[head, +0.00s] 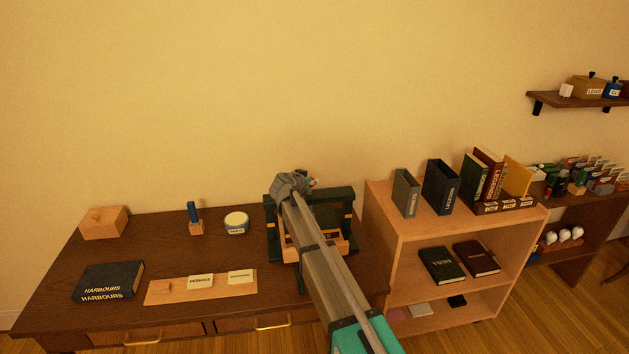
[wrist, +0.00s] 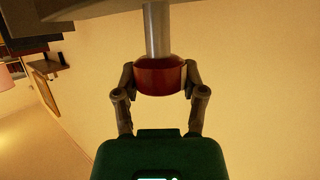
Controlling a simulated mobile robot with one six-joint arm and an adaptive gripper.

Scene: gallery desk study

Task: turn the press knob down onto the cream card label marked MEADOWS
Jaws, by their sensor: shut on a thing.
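The press (head: 270,215) is a dark green frame with a pale wooden front piece, standing at the right end of the desk. My arm crosses in front of it and hides its middle. My gripper (head: 305,183) is above the press top in the head view. In the wrist view, my gripper (wrist: 160,84) has its fingers closed on both sides of the red press knob (wrist: 160,76), which sits on a grey shaft (wrist: 157,30). Two cream cards (head: 200,281) (head: 240,276) lie on a wooden board; their lettering is too small to read. No MEADOWS label can be made out in the press.
Left on the desk are a wooden box (head: 104,223), a dark HARBOURS book (head: 108,281), a blue-handled stamp (head: 194,220) and a round tin (head: 236,222). A wooden shelf unit (head: 455,220) with books and files stands close right of the press.

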